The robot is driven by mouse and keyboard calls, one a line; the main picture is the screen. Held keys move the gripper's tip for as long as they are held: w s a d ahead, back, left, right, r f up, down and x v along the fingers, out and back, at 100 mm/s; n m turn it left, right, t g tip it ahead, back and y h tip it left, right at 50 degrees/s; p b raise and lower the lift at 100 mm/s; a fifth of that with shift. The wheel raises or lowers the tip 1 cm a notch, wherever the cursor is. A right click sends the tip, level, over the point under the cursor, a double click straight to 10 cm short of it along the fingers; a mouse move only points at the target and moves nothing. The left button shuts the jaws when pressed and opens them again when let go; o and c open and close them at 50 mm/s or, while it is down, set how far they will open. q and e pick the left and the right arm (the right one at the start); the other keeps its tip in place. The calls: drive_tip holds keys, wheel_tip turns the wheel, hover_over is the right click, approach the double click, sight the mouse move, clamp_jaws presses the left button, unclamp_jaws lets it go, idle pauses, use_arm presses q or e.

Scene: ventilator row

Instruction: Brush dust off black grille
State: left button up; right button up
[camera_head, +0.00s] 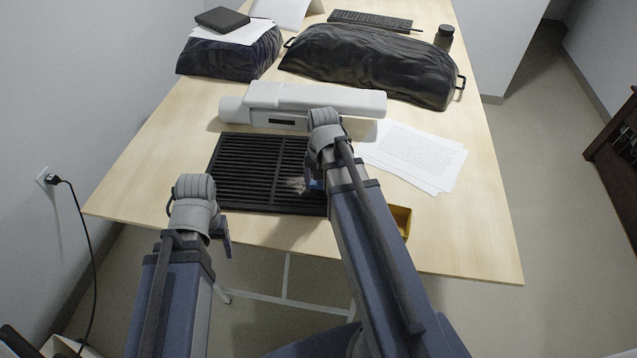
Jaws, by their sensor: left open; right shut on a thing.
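The black slatted grille (255,172) lies flat on the wooden table, in front of the white device. A small pale greyish patch (297,184) shows on its right part; I cannot tell whether it is all dust or partly bristles. My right gripper (315,186) is over the grille's right side, right beside this patch. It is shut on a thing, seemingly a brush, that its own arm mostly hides. The grille's right edge is also hidden behind this arm. My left gripper (226,240) is open and empty, near the table's front edge, left of the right arm and nearer than the grille.
A white device (330,101) lies behind the grille. Printed papers (412,155) lie to the right. A yellow tray (401,219) is partly hidden behind my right arm. Black covered bundles (370,62) and a dark jar (444,38) stand farther back. The table's right front is clear.

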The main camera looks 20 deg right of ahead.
sight(296, 186)
drive_tip(key=shift+s+d+f, duration=0.1)
drive_tip(key=shift+s+d, duration=0.7)
drive_tip(key=shift+d, duration=0.3)
drive_tip(key=shift+w+d, duration=0.4)
drive_tip(key=shift+w, duration=0.15)
drive_tip(key=shift+w+a, duration=0.5)
drive_tip(key=shift+a, duration=0.25)
drive_tip(key=shift+w+a, duration=0.45)
drive_tip(key=shift+a, duration=0.3)
drive_tip(key=shift+w+a, duration=0.5)
drive_tip(key=shift+a, duration=0.25)
drive_tip(key=shift+w+a, duration=0.5)
drive_tip(key=shift+a, duration=0.2)
drive_tip(key=shift+w+a+f, duration=0.1)
drive_tip(key=shift+w+a, duration=0.35)
drive_tip(key=shift+a, duration=0.25)
drive_tip(key=shift+w+a, duration=0.45)
drive_tip(key=shift+a, duration=0.25)
